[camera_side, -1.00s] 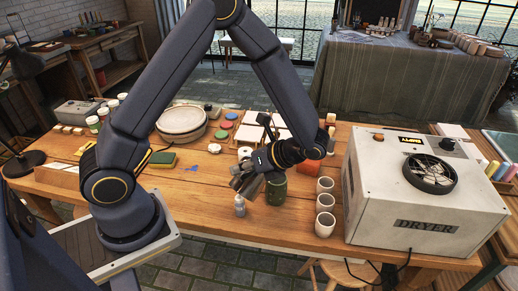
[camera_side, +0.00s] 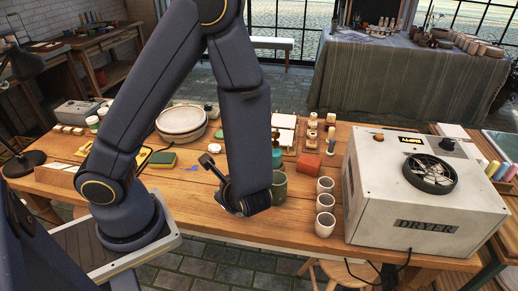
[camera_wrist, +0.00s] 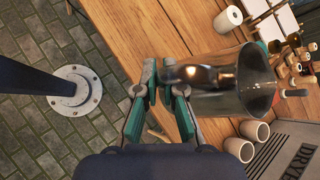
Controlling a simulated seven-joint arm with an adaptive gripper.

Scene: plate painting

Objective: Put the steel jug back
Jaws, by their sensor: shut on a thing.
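The steel jug (camera_wrist: 230,90) shows large in the wrist view, its open mouth facing right and its handle toward my fingers. My gripper (camera_wrist: 167,75) has green-padded fingers shut on the jug's handle. The jug is held above the wooden table (camera_wrist: 135,35) near its edge and appears tipped in this view.
A green pot (camera_side: 279,188) stands close to my wrist. Three pale cups (camera_side: 325,203) stand in a row beside the white dryer (camera_side: 415,190). Stacked plates (camera_side: 182,122) and a green sponge (camera_side: 162,158) are left.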

